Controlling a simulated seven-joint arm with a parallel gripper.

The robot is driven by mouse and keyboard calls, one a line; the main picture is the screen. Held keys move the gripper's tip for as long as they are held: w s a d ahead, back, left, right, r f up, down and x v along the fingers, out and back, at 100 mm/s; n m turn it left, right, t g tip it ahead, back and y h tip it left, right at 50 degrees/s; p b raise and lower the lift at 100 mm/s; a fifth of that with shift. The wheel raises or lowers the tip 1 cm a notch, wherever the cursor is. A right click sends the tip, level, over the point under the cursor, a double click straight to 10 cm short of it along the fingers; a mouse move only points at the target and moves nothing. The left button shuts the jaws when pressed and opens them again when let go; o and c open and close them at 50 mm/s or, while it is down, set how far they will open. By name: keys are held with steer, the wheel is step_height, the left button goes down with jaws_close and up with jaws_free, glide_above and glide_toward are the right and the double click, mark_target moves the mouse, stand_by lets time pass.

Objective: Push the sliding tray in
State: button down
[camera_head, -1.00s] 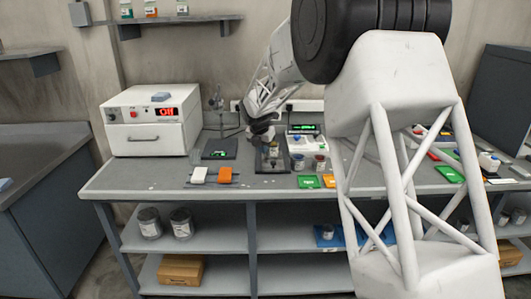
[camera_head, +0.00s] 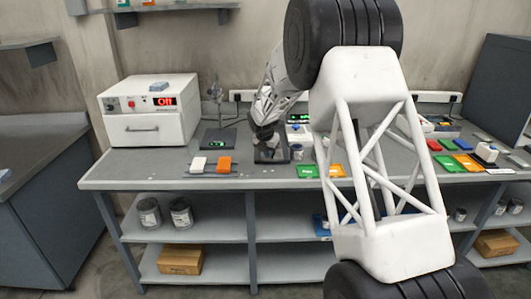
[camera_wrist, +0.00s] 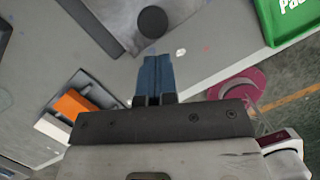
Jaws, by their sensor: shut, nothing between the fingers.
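The sliding tray appears to be the dark grey tray-like unit (camera_head: 283,155) on the middle of the bench, partly covered by my gripper (camera_head: 264,147). In the wrist view the unit (camera_wrist: 100,30) shows a dark side strip, a grey surface and a black round knob (camera_wrist: 152,22). My gripper (camera_wrist: 157,62) is shut and empty, its blue fingertips just short of the knob in that picture. I cannot tell whether they touch the unit. How far the tray stands out is hidden in the head view.
A white oven (camera_head: 150,112) reading "Off" stands at left. Orange (camera_head: 225,164) and white (camera_head: 198,164) blocks lie on a small rack left of the tray. The bench's front edge is near.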

steer(key=shift+w+d+f, duration=0.1)
steer(key=shift+w+d, duration=0.15)
steer(key=shift+w, duration=0.25)
steer(key=w, duration=1.1)
steer(key=shift+w+f, duration=0.1)
steer(key=shift+w, duration=0.2)
steer(key=shift+s+a+r, duration=0.1)
steer(key=shift+s+a, duration=0.15)
steer(key=shift+s, duration=0.2)
steer(key=shift+s+a+r, duration=0.1)
steer(key=shift+s+a, duration=0.1)
steer(key=shift+s, duration=0.25)
steer(key=shift+s+a+r, duration=0.25)
steer(key=shift+s+a, duration=0.15)
steer(key=shift+s, duration=0.3)
steer(key=v, duration=1)
